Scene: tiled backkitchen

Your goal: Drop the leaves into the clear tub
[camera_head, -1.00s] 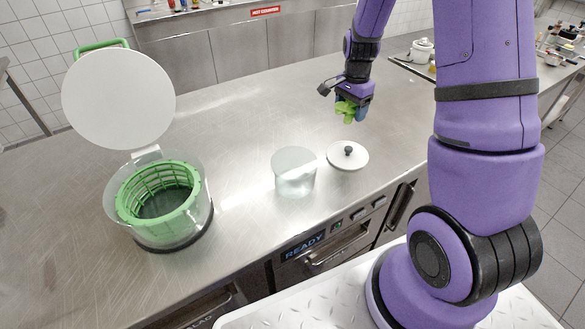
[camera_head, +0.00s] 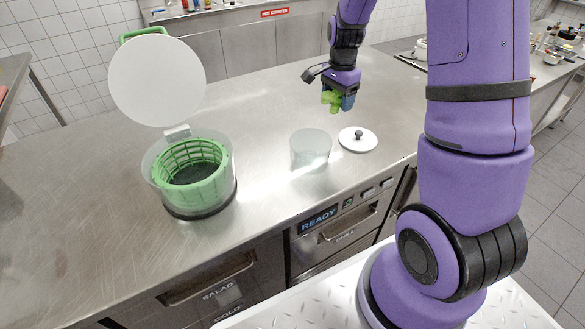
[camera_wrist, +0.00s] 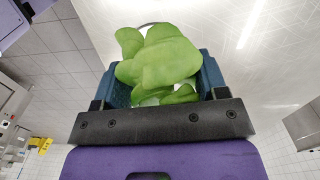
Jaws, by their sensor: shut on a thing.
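Green leaves (camera_head: 331,99) are held between the blue fingers of my gripper (camera_head: 338,101), above the steel counter. In the wrist view the leaves (camera_wrist: 160,62) bunch up between the two fingers and hide most of what lies beyond them. The clear tub (camera_head: 310,152) stands upright on the counter, below and slightly left of my gripper in the head view, with no leaves visible in it. Its white lid (camera_head: 368,141) with a dark knob lies flat on the counter just right of the tub.
A salad spinner (camera_head: 150,172) with a green basket (camera_head: 213,187) stands left of the tub. Its round white lid (camera_head: 157,80) is raised on a hinge. The steel counter (camera_head: 75,190) is clear at the left. Drawers line its front.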

